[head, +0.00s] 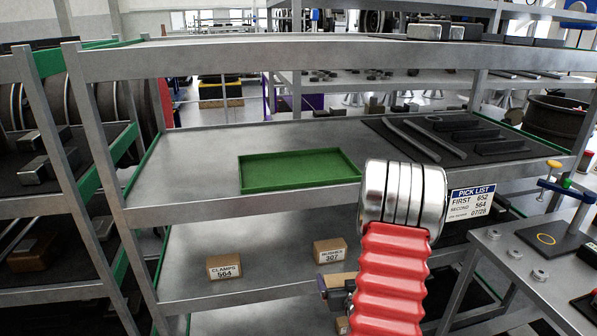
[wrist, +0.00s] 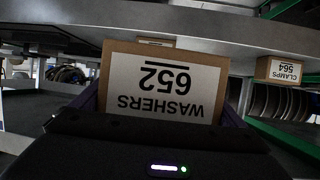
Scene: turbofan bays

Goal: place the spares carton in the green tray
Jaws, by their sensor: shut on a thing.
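The green tray (head: 300,171) is empty and lies on the upper shelf in the head view. My gripper (wrist: 162,105) is shut on a brown carton (wrist: 165,85) labelled WASHERS 652, its label upside down in the wrist view. In the head view my gripper (head: 336,292) is partly hidden behind my red and silver arm, below the tray's level. A carton labelled CLAMPS 564 (head: 224,267) stands on the lower shelf, also at the right in the wrist view (wrist: 285,70). A carton labelled BUSHES 307 (head: 330,251) stands on that shelf just behind my gripper.
A pick list sign (head: 471,201) reads first 652, second 564. A dark mat (head: 400,150) with metal parts lies right of the tray on the upper shelf. The upper shelf left of the tray is bare. Its front edge (head: 240,207) is above my gripper.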

